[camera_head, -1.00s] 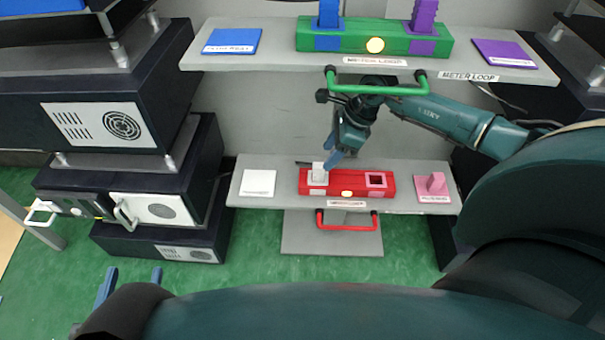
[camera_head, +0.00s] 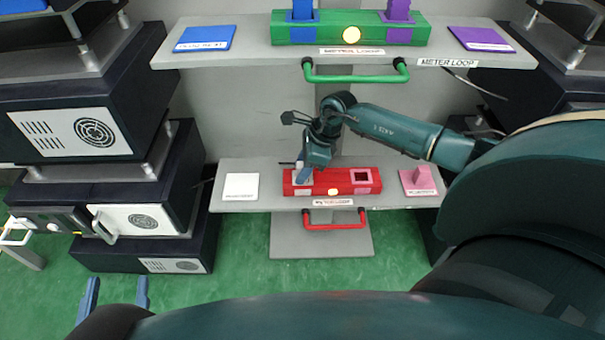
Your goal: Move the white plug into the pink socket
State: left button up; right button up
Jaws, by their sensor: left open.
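The white plug (camera_head: 298,173) stands upright at the left end of the red block (camera_head: 330,189). The square pink socket (camera_head: 361,175) is at the right end of that block and looks empty. My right gripper (camera_head: 303,175) points down at the white plug. Its blue fingers overlap the plug and partly hide it, and I cannot tell if they are closed on it. My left gripper (camera_head: 116,286) is open and empty at the lower left, far from the shelf.
A white pad (camera_head: 241,187) lies left of the block. A pink plug (camera_head: 424,178) stands on a pink pad at the right. A red handle (camera_head: 334,224) hangs below. Above are a green handle (camera_head: 355,79) and a green block (camera_head: 350,33) on the upper shelf.

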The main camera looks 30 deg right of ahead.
jog(key=c, duration=0.9)
grip_shut()
